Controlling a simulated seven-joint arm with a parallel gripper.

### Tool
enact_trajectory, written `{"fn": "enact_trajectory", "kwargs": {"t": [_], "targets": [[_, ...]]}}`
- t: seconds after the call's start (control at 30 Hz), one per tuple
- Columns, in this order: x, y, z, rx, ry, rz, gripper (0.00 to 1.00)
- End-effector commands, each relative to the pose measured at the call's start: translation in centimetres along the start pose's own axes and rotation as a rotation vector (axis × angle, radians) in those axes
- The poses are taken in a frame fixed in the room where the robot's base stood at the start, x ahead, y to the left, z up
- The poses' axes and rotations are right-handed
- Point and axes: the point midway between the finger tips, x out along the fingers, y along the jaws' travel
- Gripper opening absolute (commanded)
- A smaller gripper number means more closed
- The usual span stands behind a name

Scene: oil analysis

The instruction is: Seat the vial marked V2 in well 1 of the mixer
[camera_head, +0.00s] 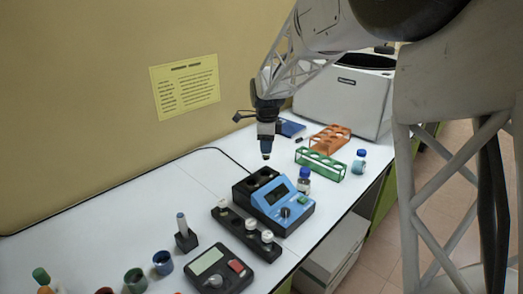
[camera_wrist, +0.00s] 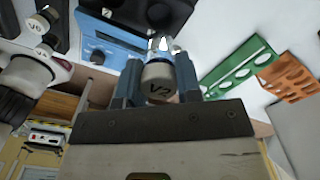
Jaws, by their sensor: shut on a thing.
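My gripper (camera_head: 266,143) hangs in the air above and behind the mixer and is shut on the vial V2. The vial's grey cap marked V2 (camera_wrist: 158,88) sits between the two fingers in the wrist view; its lower end (camera_head: 266,155) points down, clear of the bench. The mixer (camera_head: 285,203) is a blue box with a dark display and a knob. Its black well block (camera_head: 243,187) is at the back, with dark round openings. The blue mixer body also shows in the wrist view (camera_wrist: 108,42). I cannot tell which well is number 1.
A black rack (camera_head: 228,222) with white-capped vials stands in front of the mixer. A blue-capped bottle (camera_head: 304,181) is close on its right. Green (camera_head: 322,163) and orange (camera_head: 330,137) racks lie behind, near a white machine (camera_head: 343,95).

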Motion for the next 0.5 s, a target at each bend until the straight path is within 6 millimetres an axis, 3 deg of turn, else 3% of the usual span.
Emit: {"fn": "enact_trajectory", "kwargs": {"t": [0.5], "targets": [[0.5,0.05,0.03,0.0,0.0,0.0,0.09]]}}
